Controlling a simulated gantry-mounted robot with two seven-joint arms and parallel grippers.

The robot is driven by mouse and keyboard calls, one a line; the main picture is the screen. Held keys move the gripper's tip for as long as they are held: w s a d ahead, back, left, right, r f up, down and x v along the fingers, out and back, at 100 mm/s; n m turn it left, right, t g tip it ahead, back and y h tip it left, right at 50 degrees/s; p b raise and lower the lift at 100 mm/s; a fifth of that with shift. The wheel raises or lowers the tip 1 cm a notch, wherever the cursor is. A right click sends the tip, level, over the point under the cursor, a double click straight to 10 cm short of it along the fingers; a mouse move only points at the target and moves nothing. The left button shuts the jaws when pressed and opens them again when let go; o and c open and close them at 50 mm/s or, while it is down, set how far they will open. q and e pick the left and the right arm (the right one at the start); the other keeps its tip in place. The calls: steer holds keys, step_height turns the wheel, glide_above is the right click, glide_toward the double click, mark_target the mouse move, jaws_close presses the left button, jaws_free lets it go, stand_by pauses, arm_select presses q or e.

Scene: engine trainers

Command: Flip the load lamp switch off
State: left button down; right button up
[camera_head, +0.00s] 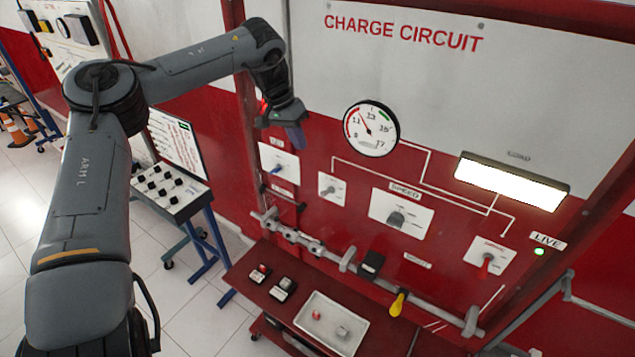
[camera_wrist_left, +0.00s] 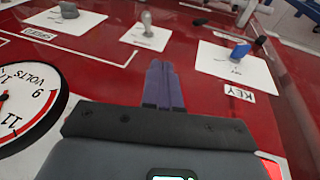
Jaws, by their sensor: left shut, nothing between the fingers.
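The charge circuit panel (camera_head: 560,90) carries a lit lamp (camera_head: 510,182) at its right. A small switch plate with a grey lever (camera_head: 331,188) sits left of the larger speed control (camera_head: 397,214); the lever also shows in the wrist view (camera_wrist_left: 147,22). A red-handled switch (camera_head: 487,262) is at the lower right. I cannot read which one is labelled for the load lamp. My left gripper (camera_head: 296,138) is shut and empty, in front of the panel's upper left, above the blue key (camera_head: 281,166). Its purple fingers (camera_wrist_left: 162,85) touch no control in the wrist view.
A volts gauge (camera_head: 371,128) sits right of my left gripper. A rail (camera_head: 348,258) runs along the panel's lower edge, with a yellow-handled item (camera_head: 397,302) on it. A red shelf below holds a tray (camera_head: 332,340). A green light (camera_head: 539,251) glows by the LIVE label.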

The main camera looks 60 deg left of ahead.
arm_select(q)
steer(key=shift+f, duration=0.15)
steer(key=p, duration=0.2)
glide_toward(326, 193)
steer(key=a+f, duration=0.1)
steer(key=a, duration=0.1)
steer(key=w+a+f, duration=0.1)
steer(key=f, duration=0.1)
steer(key=shift+a+f, duration=0.2)
steer(key=shift+a, duration=0.2)
steer(key=d, duration=0.1)
steer(key=d+f+p, duration=0.1)
steer(key=d+f, duration=0.1)
steer(key=shift+w+f, duration=0.25)
steer(key=shift+s+f+t, duration=0.15)
steer(key=shift+s+t, duration=0.05)
steer(key=shift+t, duration=0.2)
